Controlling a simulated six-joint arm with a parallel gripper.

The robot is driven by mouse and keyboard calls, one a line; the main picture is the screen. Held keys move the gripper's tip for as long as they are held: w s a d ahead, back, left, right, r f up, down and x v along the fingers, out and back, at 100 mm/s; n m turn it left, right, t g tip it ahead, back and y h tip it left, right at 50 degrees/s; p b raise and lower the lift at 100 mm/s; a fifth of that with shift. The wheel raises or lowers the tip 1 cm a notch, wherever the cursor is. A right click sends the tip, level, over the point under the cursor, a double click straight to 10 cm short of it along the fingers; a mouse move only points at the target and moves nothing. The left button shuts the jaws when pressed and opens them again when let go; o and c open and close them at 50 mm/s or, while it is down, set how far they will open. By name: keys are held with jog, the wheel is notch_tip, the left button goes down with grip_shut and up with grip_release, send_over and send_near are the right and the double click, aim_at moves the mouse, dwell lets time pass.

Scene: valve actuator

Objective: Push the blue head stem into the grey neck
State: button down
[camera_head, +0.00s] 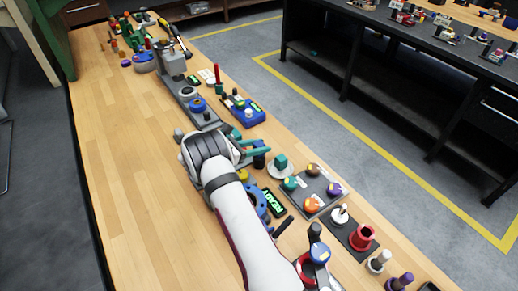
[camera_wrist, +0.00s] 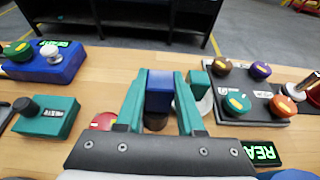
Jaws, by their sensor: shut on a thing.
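My gripper (camera_head: 257,147) is over the workbench, right of the arm's wrist in the head view. In the wrist view its two teal fingers (camera_wrist: 160,92) are shut on a blue block-shaped head (camera_wrist: 160,88). A dark round piece (camera_wrist: 157,122) shows just under the blue head; I cannot tell whether it is joined to it. The head's stem is not clearly visible. I cannot pick out the grey neck for certain; a small grey cylinder (camera_head: 178,134) stands left of my wrist in the head view.
A teal cube on a white disc (camera_head: 280,163) is close right of the fingers. A panel with coloured knobs (camera_head: 314,192) lies beyond it. A blue box (camera_head: 247,116) and a grey fixture (camera_head: 187,98) stand farther back. The bench's left side (camera_head: 120,150) is clear.

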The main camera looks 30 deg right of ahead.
notch_tip(320, 180, up, 4)
jog(key=shift+f, duration=0.25)
jog(key=s+d+r, duration=0.6)
jog(key=s, duration=0.3)
jog(key=w+a+r+n+t+y, duration=0.1)
jog(key=w+a+n+t, duration=0.5)
jog(key=w+a, duration=1)
jog(key=shift+a+r+t+y, duration=0.3)
jog(key=shift+t+y, duration=0.1)
jog(key=shift+t, duration=0.1)
jog(key=shift+s+f, duration=0.1)
jog(key=shift+f, duration=2.85)
jog(key=shift+f, duration=1.8)
jog(key=shift+f, duration=0.35)
jog(key=shift+f, duration=0.3)
